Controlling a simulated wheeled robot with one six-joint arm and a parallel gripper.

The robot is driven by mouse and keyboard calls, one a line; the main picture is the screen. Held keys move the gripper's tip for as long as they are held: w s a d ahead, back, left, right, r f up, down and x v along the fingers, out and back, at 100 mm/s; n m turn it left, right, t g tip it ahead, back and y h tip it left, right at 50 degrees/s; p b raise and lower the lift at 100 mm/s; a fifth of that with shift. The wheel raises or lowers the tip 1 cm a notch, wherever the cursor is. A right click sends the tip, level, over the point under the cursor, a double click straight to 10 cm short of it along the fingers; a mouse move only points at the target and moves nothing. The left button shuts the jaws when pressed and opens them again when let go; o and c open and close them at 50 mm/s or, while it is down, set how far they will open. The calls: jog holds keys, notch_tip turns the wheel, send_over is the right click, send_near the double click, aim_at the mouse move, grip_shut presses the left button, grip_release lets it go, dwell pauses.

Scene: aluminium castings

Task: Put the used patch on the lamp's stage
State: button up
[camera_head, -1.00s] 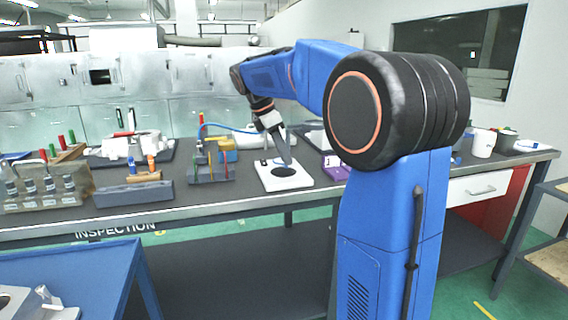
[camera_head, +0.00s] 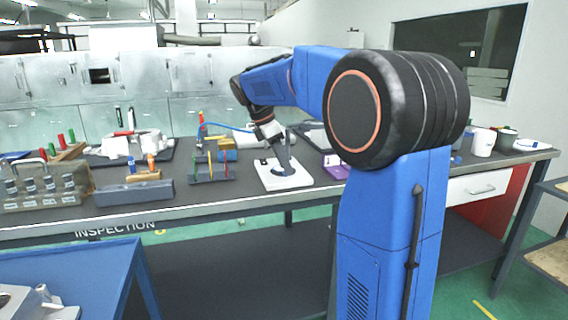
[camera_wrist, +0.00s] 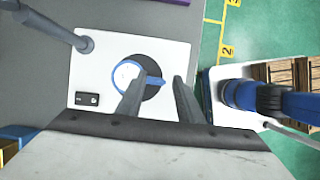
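The lamp's white base (camera_head: 300,180) stands on the bench, and its dark round stage (camera_wrist: 151,92) shows in the wrist view. A white disc with a blue rim and a blue tab, which looks like the used patch (camera_wrist: 126,73), lies over the left part of the stage. Its tab points right, between my fingers. My gripper (camera_wrist: 158,78) is low over the stage with its fingers apart. The left finger overlaps the disc's edge in the picture; the right finger is clear of the tab. In the head view my gripper (camera_head: 290,170) hides part of the stage.
A grey lamp post (camera_wrist: 62,28) rises at the base's upper left. A rack with coloured tools (camera_head: 212,165) stands left of the base, and a purple item (camera_head: 335,166) stands right.

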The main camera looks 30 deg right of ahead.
jog(key=v, duration=1.2)
jog(key=shift+r, duration=0.2)
jog(key=s+a+f+m+t+y, duration=0.1)
jog(key=s+a+f+m+t, duration=0.1)
jog(key=s+f+m, duration=0.3)
jog(key=s+a+f+m+t+y, duration=0.1)
jog(key=s+a+f+m, duration=0.4)
jog(key=s+f, duration=0.8)
jog(key=s+a+f+m+t+y, duration=0.2)
jog(key=s+a+f+m+t, duration=0.1)
jog(key=s+f, duration=0.6)
jog(key=s+a+m, duration=0.1)
jog(key=s, duration=0.3)
jog(key=shift+s+a+m, duration=0.2)
jog(key=shift+a+m, duration=0.05)
jog(key=shift+m, duration=0.15)
